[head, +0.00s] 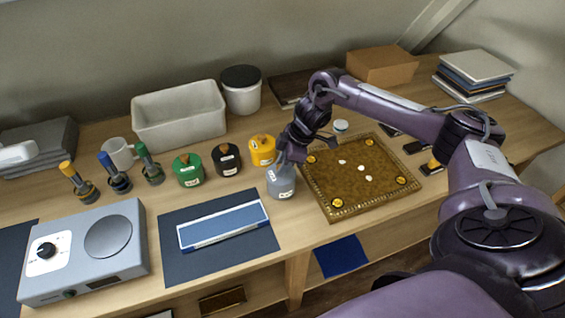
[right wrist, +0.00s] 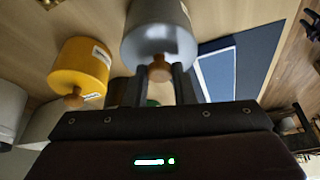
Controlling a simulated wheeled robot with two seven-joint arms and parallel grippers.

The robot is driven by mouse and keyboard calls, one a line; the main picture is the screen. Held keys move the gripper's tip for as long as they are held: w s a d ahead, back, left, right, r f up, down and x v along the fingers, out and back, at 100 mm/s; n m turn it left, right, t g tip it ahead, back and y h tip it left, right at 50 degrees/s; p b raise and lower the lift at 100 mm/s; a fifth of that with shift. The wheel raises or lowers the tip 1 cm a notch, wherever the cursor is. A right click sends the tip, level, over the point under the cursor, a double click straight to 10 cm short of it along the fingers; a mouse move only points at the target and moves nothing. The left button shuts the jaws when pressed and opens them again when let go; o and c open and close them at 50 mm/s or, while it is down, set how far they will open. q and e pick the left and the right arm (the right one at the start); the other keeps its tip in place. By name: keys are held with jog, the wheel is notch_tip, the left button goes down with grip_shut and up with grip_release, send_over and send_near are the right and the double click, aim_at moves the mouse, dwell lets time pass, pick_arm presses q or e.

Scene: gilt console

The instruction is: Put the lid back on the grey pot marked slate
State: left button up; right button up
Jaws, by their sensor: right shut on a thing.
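The grey pot (head: 281,184) stands on the table in front of the yellow pot, left of the brown board, with a white label on its side. My right gripper (head: 285,157) is directly over it. In the right wrist view, my right gripper's fingers (right wrist: 158,88) are shut on the wooden knob of the grey lid (right wrist: 157,46). The lid is at the mouth of the grey pot; I cannot tell whether a small gap lies between them. My left gripper is not in view.
The yellow (head: 262,150), black (head: 227,160) and green pots (head: 188,170) stand close by, lids on. The brown board (head: 358,182) is just right of the grey pot. A dark mat (head: 185,262) with a blue-and-white tray (head: 222,224) lies in front. A white bin (head: 180,118) stands behind.

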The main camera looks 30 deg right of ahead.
jog(key=shift+p, duration=0.3)
dwell(0.4)
dwell(0.3)
jog(key=o, duration=1.5)
jog(key=shift+r+p, duration=3.5)
jog(key=shift+r, duration=0.05)
grip_shut()
